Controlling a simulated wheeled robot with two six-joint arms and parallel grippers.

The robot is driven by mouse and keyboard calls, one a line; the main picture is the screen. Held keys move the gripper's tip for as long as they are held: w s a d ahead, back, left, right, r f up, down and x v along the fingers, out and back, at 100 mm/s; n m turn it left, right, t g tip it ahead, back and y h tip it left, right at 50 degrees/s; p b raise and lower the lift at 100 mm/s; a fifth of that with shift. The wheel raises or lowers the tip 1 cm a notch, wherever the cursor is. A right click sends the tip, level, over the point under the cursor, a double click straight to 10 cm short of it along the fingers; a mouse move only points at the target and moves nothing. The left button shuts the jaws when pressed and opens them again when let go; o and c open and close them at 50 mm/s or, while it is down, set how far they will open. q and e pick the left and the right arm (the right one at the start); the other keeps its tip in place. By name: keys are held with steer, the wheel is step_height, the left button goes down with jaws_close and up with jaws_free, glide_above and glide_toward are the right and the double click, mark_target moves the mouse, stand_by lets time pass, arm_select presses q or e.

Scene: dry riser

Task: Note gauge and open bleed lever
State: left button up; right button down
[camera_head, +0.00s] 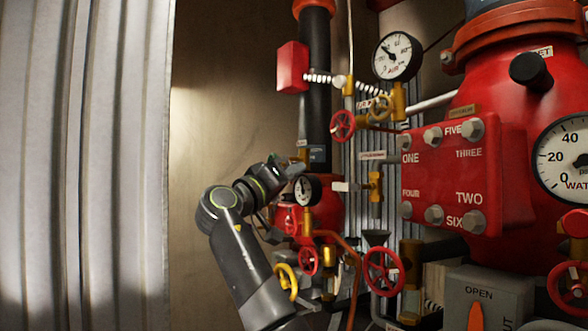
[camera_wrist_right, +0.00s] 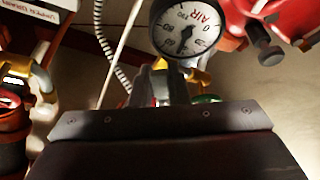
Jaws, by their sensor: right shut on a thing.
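My right gripper (camera_head: 291,169) reaches in from the lower left, beside the black standpipe and just above and left of a small dial gauge (camera_head: 306,190). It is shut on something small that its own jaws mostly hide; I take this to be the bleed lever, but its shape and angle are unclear. The right wrist view shows a white dial marked AIR (camera_wrist_right: 187,28) just beyond the dark gripper body; I cannot tell for certain which gauge this is. A larger white gauge (camera_head: 397,57) is higher up. My left gripper is not in view.
Red handwheels (camera_head: 384,271) and a yellow handwheel (camera_head: 286,282) crowd the pipes below. A red valve body with a numbered cover plate (camera_head: 468,177) and a big water gauge (camera_head: 565,157) stand at right. A corrugated panel (camera_head: 85,160) fills the left.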

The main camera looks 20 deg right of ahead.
steer(key=m+p, duration=0.1)
steer(key=m, duration=0.1)
steer(key=w+m+g+h+p, duration=0.1)
steer(key=m, duration=0.1)
steer(key=m+g+h+p, duration=0.1)
steer(key=m, duration=0.1)
steer(key=shift+w+a+f, duration=0.1)
steer(key=shift+w+a, duration=0.05)
steer(key=shift+a, duration=0.1)
steer(key=shift+w+a+f+m+g+h+p, duration=0.15)
steer(key=shift+m+g+p, duration=0.35)
steer(key=shift+m, duration=0.35)
steer(key=shift+w+d+f+m+g+h+p, duration=0.15)
steer(key=shift+m+g+p, duration=0.3)
steer(key=shift+m, duration=0.4)
steer(key=shift+a+r, duration=0.1)
steer(key=c, duration=1.4)
jaws_free()
